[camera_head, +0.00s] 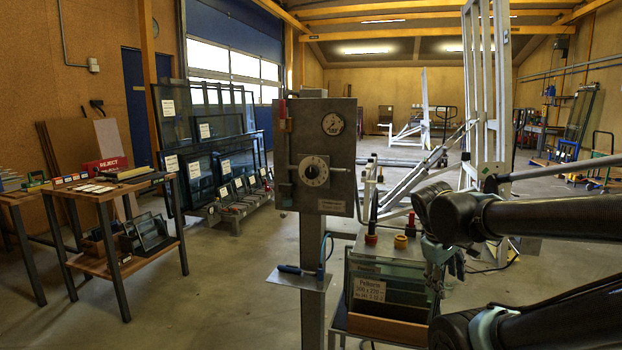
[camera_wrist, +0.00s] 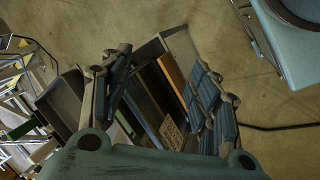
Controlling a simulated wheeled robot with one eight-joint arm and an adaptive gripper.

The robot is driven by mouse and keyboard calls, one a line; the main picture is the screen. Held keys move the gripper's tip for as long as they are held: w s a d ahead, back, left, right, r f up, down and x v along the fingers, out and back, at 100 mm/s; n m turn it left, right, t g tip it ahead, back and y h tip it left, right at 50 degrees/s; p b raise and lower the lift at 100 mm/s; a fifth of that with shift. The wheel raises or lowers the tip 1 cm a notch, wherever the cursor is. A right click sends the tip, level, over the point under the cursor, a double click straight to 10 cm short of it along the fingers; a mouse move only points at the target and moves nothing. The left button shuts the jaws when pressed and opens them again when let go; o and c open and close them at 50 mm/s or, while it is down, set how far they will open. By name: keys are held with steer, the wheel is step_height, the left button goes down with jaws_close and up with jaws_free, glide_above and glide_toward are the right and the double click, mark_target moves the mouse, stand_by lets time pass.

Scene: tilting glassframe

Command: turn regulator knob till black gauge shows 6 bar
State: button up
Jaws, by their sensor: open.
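A grey panel box (camera_head: 340,150) stands on a metal post in the middle of the head view. A small round gauge (camera_head: 333,124) with a pale face and dark rim is at its upper right; its reading is too small to make out. Below it is a round pale dial with a dark centre knob (camera_head: 314,171). My gripper (camera_head: 441,258) hangs to the right of and lower than the panel, apart from it. In the wrist view my gripper (camera_wrist: 162,62) is open and points down with nothing held. The panel, gauge and knob do not clearly show there.
A small shelf with a blue-handled tool (camera_head: 300,270) juts from the post. A wooden workbench (camera_head: 105,195) is at left. Floor between is clear.

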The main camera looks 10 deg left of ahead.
steer(key=w+a+r+n+t+h, duration=0.3)
steer(key=w+a+r+n, duration=0.3)
steer(key=w+n, duration=0.1)
steer(key=n+t+y, duration=0.3)
steer(key=n+t, duration=0.9)
steer(key=n, duration=0.4)
glide_toward(310, 174)
steer(key=w, duration=0.3)
steer(key=w+d, duration=0.1)
steer(key=w, duration=0.4)
steer(key=shift+w+d, duration=0.3)
